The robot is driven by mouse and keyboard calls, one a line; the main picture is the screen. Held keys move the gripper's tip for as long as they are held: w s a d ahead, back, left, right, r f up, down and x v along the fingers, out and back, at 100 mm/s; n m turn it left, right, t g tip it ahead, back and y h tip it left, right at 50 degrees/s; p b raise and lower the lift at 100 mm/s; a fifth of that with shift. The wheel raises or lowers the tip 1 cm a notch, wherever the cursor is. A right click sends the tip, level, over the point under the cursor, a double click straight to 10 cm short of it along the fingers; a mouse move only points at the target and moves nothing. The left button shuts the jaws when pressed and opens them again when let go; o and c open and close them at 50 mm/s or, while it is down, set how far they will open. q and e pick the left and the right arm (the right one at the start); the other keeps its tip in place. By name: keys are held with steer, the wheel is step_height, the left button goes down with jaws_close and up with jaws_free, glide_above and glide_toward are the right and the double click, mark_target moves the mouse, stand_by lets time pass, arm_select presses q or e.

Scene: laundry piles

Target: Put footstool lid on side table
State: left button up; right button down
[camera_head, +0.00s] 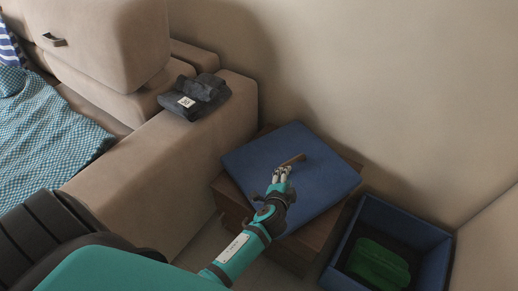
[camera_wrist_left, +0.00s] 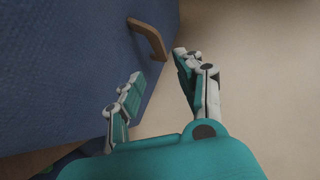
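The blue footstool lid (camera_head: 325,178) lies over the top of the brown wooden side table (camera_head: 230,200) and covers most of it. Its brown handle (camera_head: 293,160) faces up. In the left wrist view, the lid (camera_wrist_left: 60,70) fills the left side and the handle (camera_wrist_left: 148,38) is just beyond the fingertips. My left gripper (camera_head: 282,172) is above the lid, close to the handle. Its fingers (camera_wrist_left: 160,70) are apart with nothing between them. The open footstool box (camera_head: 425,230) stands right of the table. My right gripper is not in view.
A beige sofa (camera_head: 150,190) is left of the table, with dark folded clothes (camera_head: 195,97) on its armrest and a blue checked cloth (camera_head: 40,135) on its seat. Green cloth (camera_head: 380,262) lies in the box. A wall stands close behind the table.

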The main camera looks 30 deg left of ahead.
arm_select(q)
steer(key=s+n+g, duration=0.1)
steer(key=s, duration=0.1)
steer(key=s+a+f+n+g, duration=0.1)
steer(key=s+n, duration=0.1)
steer(key=s, duration=0.1)
steer(key=s+a+n, duration=0.1)
steer(key=s, duration=0.2)
steer(key=shift+s+f+n+g+h, duration=0.2)
steer(key=shift+s+n+g+h, duration=0.1)
steer(key=shift+g, duration=0.1)
steer(key=s+d+f+n+g+h, duration=0.1)
steer(key=s+f+g, duration=0.2)
steer(key=s+f, duration=0.3)
steer(key=s+d+f+n+g+h, duration=0.1)
steer(key=s+f+g, duration=0.3)
steer(key=s, duration=0.9)
step_height(320, 180, down, 2)
steer(key=shift+d+f+n+h, duration=0.15)
steer(key=shift+d+n+h, duration=0.15)
steer(key=shift+n+h, duration=0.3)
